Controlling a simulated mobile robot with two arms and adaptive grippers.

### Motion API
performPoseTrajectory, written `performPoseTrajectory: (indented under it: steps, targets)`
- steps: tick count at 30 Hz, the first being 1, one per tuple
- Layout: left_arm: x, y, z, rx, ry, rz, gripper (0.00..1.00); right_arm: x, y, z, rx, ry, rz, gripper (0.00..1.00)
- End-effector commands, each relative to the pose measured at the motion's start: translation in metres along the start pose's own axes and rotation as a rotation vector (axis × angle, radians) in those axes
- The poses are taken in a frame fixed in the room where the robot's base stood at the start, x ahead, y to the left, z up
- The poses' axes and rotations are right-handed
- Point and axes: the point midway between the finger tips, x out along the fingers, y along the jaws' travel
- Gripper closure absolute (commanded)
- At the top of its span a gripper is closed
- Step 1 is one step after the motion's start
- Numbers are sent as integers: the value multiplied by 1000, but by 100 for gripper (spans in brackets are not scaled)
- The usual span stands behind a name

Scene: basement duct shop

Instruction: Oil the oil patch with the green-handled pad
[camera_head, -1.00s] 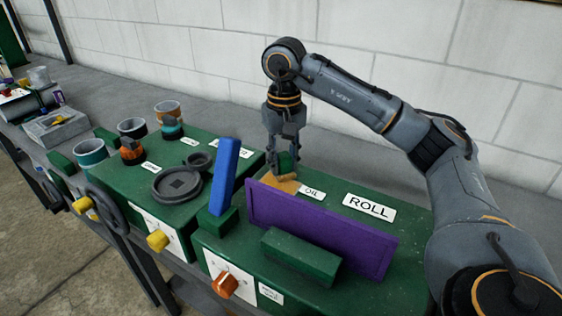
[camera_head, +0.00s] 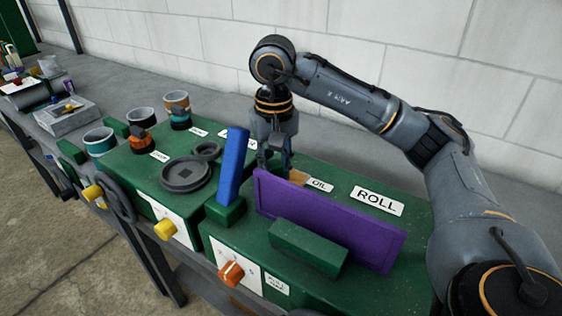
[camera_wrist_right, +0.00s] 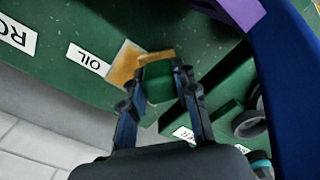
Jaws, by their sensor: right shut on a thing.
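The oil patch (camera_head: 298,177) is an orange-tan square beside the OIL label on the green bench top. It also shows in the wrist view (camera_wrist_right: 125,64). My right gripper (camera_head: 273,164) is shut on the green handle of the pad (camera_wrist_right: 158,82). The tan pad face (camera_wrist_right: 155,57) is just beside the patch, at its right edge in the wrist view. I cannot tell whether the pad touches the surface. In the head view the pad is hidden behind the purple panel and the fingers. My left gripper is not in view.
A purple panel (camera_head: 325,220) stands in front of the patch, with a green block (camera_head: 308,247) before it. A blue upright bar (camera_head: 232,165) stands to the left. The ROLL label (camera_head: 376,201) lies right of the OIL label (camera_head: 319,184). A dark round dish (camera_head: 186,174) and several cups are further left.

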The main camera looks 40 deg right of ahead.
Motion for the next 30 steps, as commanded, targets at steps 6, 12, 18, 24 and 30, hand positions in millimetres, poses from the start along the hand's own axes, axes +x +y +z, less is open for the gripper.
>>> performPoseTrajectory:
  steps: [6, 12, 18, 24, 30]
  targets:
    - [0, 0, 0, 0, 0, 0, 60, 0, -6, 4, 1, 0, 0, 96]
    - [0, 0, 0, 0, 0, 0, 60, -1, -5, 4, 1, 1, -1, 96]
    - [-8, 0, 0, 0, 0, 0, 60, -12, -6, 4, 1, 2, -2, 96]
    - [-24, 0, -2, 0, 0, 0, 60, -34, -6, 4, 1, 2, -1, 96]
    - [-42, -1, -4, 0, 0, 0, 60, -54, -5, 4, 1, 1, -1, 96]
